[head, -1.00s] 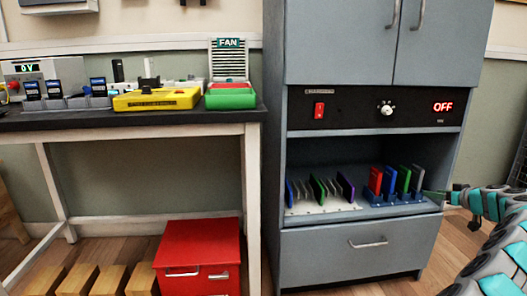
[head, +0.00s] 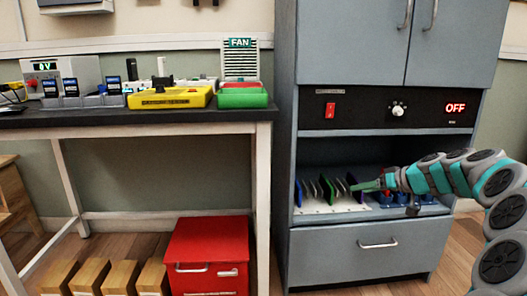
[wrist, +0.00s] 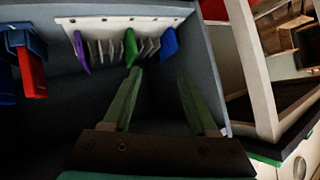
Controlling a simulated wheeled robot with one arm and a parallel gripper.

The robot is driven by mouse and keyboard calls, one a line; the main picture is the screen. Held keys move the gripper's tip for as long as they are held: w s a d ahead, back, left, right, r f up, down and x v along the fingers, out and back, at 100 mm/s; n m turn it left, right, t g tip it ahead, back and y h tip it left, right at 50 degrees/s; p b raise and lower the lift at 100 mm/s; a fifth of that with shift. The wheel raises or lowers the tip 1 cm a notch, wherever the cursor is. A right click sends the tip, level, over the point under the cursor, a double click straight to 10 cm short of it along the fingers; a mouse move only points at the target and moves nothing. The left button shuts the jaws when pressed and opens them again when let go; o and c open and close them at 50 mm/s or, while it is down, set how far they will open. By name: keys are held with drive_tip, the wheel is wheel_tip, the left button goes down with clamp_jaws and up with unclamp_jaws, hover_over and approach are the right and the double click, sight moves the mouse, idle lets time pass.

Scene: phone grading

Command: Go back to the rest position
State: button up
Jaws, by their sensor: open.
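My gripper (head: 360,187) reaches from the right into the open bay of the grey cabinet (head: 360,262). In the wrist view my gripper (wrist: 160,75) has its two green fingers apart with nothing between them. A white slotted rack (head: 330,208) in the bay holds a blue slab (head: 298,193), a green slab (head: 327,189) and a purple slab. In the wrist view the left fingertip appears close to the green slab (wrist: 130,47); I cannot tell if they touch.
The cabinet's control panel (head: 430,110) reads OFF above the bay. A workbench (head: 150,117) at left carries a yellow tray (head: 170,98), a green tray (head: 243,98) and a fan unit (head: 240,60). A red drawer box (head: 207,255) and wooden blocks (head: 90,275) stand on the floor.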

drive_tip(key=s+a+f+g+h, duration=0.1)
drive_tip(key=s+a+f+g, duration=0.15)
drive_tip(key=s+a, duration=0.8)
drive_tip(key=s+a+f+g, duration=0.1)
drive_tip(key=s+a+g, duration=0.3)
drive_tip(key=s+a, duration=0.7)
drive_tip(key=s+d+f+m+g+h, duration=0.1)
drive_tip(key=s+d+f+g+h, duration=0.15)
drive_tip(key=s, duration=0.75)
drive_tip(key=s+d+f+m+g+h, duration=0.1)
drive_tip(key=s+d+f+h, duration=0.15)
drive_tip(key=s, duration=0.75)
drive_tip(key=s+d+f+m+g+h, duration=0.1)
drive_tip(key=s+d+f, duration=0.15)
drive_tip(key=s, duration=0.75)
wheel_tip(320, 180, up, 13)
drive_tip(key=a+p, duration=0.1)
drive_tip(key=p, duration=1.3)
drive_tip(key=shift+p, duration=0.4)
drive_tip(key=shift+r, duration=0.1)
